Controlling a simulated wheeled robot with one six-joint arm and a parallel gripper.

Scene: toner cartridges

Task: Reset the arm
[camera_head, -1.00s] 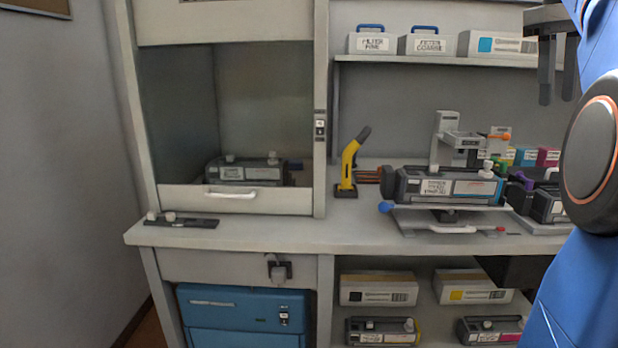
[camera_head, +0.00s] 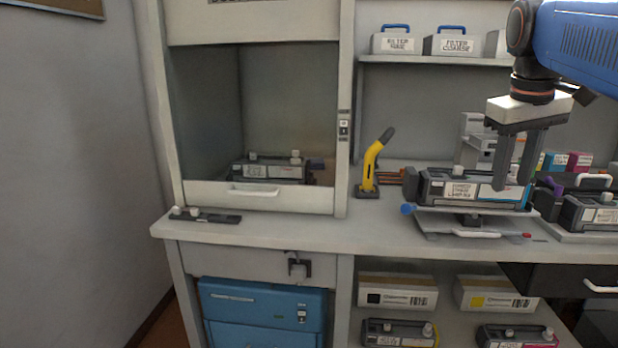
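My gripper (camera_head: 515,180) hangs from my blue arm (camera_head: 580,45) at the upper right, fingers pointing down. The two dark fingers are apart with a gap between them and nothing held. They overlap the right part of a toner cartridge (camera_head: 450,189) on a stand on the bench. Whether the fingers are in front of it or close to it, I cannot tell. The blue arm reaches in from the right edge.
A shelf (camera_head: 430,60) with filter boxes (camera_head: 396,43) is behind my gripper. A yellow handheld tool (camera_head: 370,165) stands on the bench (camera_head: 320,234). A hood at left holds another cartridge (camera_head: 270,171). The bench front middle is clear.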

